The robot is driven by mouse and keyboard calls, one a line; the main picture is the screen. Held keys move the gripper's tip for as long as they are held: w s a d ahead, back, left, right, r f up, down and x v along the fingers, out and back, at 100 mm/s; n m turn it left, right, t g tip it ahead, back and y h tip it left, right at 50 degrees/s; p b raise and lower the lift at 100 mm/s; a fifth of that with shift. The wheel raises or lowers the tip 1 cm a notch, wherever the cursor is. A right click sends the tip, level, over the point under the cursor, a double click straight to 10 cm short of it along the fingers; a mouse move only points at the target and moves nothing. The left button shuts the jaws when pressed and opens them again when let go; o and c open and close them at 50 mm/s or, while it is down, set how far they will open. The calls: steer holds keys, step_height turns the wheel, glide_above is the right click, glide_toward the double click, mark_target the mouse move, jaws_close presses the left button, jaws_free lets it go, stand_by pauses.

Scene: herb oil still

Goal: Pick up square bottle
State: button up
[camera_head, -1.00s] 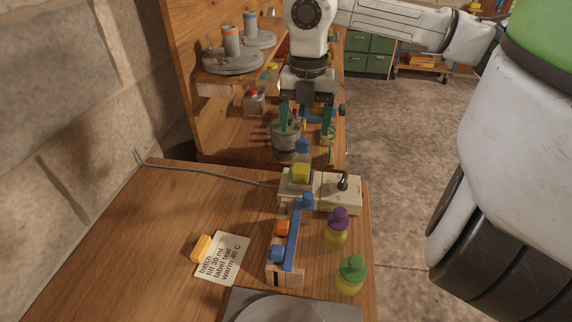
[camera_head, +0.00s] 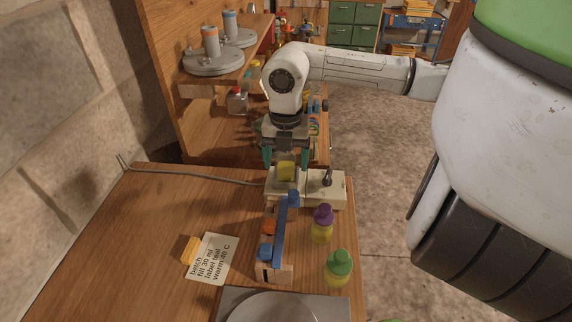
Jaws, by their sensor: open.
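A squarish bottle with a yellow lower part (camera_head: 286,172) stands upright on a pale device with a small lever (camera_head: 310,190) at the table's far end. My gripper (camera_head: 286,160) points down over it. Its green fingers are open, one to each side of the bottle's upper part in the picture. The gripper hides the bottle's top and cap. I cannot tell whether the fingers touch it.
Round yellow bottles with a purple cap (camera_head: 322,224) and a green cap (camera_head: 339,267) stand near the right edge. A blue-armed wooden tool (camera_head: 277,232) lies between them and a note card (camera_head: 212,259). A red-capped clear bottle (camera_head: 238,101) is on the shelf behind.

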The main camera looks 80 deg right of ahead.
steer(key=shift+c, duration=0.4)
steer(key=c, duration=1.2)
steer(key=shift+r, duration=0.2)
